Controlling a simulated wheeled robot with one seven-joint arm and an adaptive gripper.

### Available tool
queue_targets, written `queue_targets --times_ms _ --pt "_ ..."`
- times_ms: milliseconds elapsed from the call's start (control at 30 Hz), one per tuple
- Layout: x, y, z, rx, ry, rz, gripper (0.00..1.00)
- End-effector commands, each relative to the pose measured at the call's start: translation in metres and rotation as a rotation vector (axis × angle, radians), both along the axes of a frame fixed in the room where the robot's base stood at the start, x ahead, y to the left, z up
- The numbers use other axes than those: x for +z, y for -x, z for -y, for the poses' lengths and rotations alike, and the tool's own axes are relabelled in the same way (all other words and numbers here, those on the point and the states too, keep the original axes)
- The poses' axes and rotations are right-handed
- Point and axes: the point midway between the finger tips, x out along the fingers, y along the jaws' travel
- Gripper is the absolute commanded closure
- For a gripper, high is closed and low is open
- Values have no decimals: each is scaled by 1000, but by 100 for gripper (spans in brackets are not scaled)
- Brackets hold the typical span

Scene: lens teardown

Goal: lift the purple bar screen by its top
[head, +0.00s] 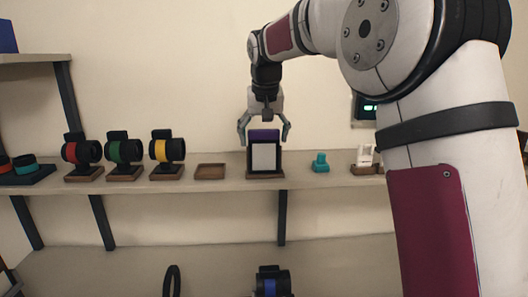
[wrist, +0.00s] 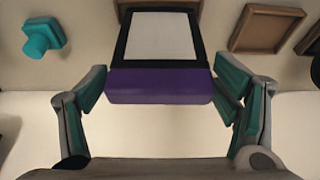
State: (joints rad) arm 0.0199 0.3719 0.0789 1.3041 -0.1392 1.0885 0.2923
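The purple bar screen (head: 264,155) stands upright on a wooden base (head: 265,175) on the shelf. It has a pale panel in a black frame and a purple bar along its top. In the wrist view the purple bar (wrist: 160,85) lies between the two fingers, with a gap on each side. My gripper (head: 264,136) is open, pointing down around the top of the screen. Its teal-padded fingers also show in the wrist view (wrist: 160,88). No finger visibly touches the bar.
On the shelf (head: 225,185), an empty wooden tray (head: 210,171) stands left of the screen and a teal piece (head: 320,162) right of it. Further left are yellow (head: 167,151), green (head: 124,152) and red-banded lenses (head: 82,153) on stands. A small holder with white items (head: 364,158) is at right.

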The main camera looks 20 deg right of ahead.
Motion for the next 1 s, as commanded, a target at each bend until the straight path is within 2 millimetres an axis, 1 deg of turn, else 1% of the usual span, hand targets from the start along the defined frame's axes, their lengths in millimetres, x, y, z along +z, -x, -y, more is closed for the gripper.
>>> queue_targets --times_ms 33,67,100,133,467,667,1000 --pt "0 0 0 0 0 0 39" --pt "0 0 0 0 0 0 46" --pt "0 0 0 0 0 0 55" --pt "0 0 0 0 0 0 59" --pt "1 0 0 0 0 1 59" --pt "10 3 -1 0 1 3 59" --pt "53 2 -1 0 1 3 59"
